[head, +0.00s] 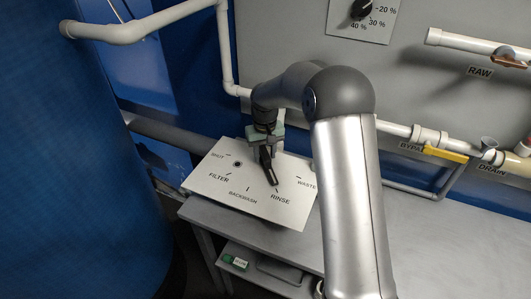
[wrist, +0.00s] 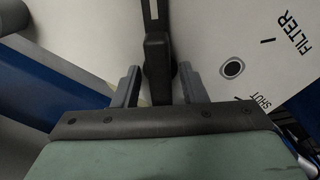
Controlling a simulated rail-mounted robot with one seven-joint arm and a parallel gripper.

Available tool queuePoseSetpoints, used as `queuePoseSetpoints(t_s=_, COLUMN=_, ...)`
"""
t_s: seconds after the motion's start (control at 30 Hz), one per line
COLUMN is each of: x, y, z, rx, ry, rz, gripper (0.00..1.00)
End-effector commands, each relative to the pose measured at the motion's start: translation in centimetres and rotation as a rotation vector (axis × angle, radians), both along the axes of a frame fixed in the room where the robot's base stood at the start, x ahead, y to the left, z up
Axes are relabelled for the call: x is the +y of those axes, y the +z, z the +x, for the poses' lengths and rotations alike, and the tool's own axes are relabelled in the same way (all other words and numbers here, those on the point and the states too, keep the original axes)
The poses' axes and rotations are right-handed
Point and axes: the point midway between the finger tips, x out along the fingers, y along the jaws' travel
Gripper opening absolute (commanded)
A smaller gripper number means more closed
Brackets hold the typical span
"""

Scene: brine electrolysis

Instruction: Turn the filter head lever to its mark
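The filter head plate (head: 215,183) is a pale tilted panel marked SHUT, FILTER, BACKWASH, RINSE and WASTE. Its black lever (head: 267,172) points toward the RINSE tick in the head view. My gripper (head: 265,150) is over the lever's upper end. In the wrist view, my gripper's fingers (wrist: 159,82) stand on either side of the black lever (wrist: 157,60), apart, with narrow gaps showing. The lever's pivot is partly hidden in the head view.
A grey bench (head: 400,235) lies under and right of the plate. White pipes with a yellow BYPASS handle (head: 445,153) run along the wall at right. A RAW valve (head: 508,57) and a percent dial (head: 361,9) are above. A large blue tank (head: 70,170) stands at left.

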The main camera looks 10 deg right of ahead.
Motion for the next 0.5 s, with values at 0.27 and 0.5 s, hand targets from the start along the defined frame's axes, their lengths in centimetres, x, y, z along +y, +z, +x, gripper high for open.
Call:
queuePoseSetpoints(t_s=0.27, x=0.0, y=0.0, z=0.0, rx=0.001, ry=-0.001, rz=0.001, gripper=0.42)
queuePoseSetpoints(t_s=0.5, x=0.0, y=2.2, z=0.0, rx=-0.003, ry=-0.001, rz=0.002, gripper=0.42)
